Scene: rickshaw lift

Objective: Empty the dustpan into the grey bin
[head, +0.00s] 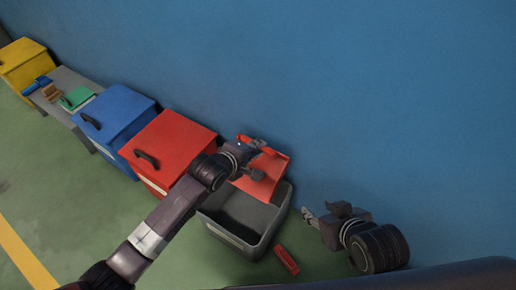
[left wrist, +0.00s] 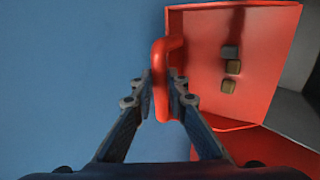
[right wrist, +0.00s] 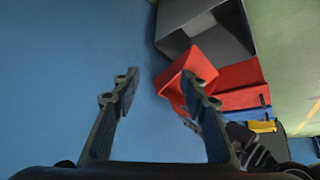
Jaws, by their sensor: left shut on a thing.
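The red dustpan (head: 262,180) is over the back part of the open grey bin (head: 213,226), near the blue wall. My left gripper (head: 256,144) is shut on its red handle (left wrist: 161,80). The grey bin shows at the right edge there (left wrist: 292,112) and at the top of the right wrist view (right wrist: 228,30). The bin's inside looks dark and empty in the head view. My right gripper (right wrist: 158,88) is open and empty, to the right of the bin.
A red lidded bin (head: 180,135) stands left of the grey bin, then a blue bin (head: 122,110). A grey bench (head: 75,85) with small items and a yellow bin (head: 22,62) are further left. A small red object (head: 286,260) lies on the green floor by the grey bin.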

